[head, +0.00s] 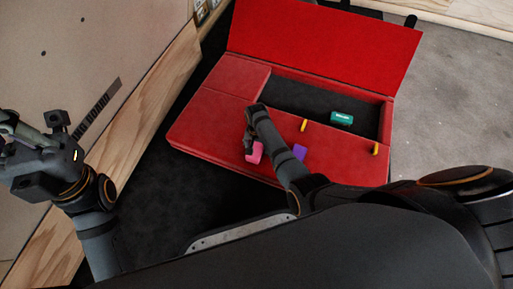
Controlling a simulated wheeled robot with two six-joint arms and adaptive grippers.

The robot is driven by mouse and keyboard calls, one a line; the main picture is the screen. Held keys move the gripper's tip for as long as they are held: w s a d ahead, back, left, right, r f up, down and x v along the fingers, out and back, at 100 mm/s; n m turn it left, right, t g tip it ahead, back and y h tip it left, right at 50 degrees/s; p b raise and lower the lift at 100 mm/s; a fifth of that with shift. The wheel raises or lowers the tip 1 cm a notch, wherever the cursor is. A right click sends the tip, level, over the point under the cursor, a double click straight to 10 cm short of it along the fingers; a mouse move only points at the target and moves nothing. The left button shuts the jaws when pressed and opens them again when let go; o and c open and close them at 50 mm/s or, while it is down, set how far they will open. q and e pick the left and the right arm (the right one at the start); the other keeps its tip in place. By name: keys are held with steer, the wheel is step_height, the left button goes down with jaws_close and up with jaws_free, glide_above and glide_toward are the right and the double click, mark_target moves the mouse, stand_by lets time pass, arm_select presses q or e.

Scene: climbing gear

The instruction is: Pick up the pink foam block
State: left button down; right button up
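The pink foam block (257,153) is small and sits on the front part of the red case (213,119). My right gripper (248,149) points down at the block's left side, with its fingertips close against it. Part of the block is hidden by the gripper. The picture is too small to tell whether the fingers are around the block or only beside it. My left gripper (12,150) is at the far left, away from the case, and its fingers are not clear.
A purple piece (299,152) lies right of the block, partly behind my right arm. A green block (341,118) is in the case's dark recess. Yellow pieces (304,125) stand at the recess's front edge. The red lid (325,41) stands open. A wooden-edged panel (165,75) is left.

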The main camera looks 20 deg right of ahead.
steer(key=c, duration=0.8)
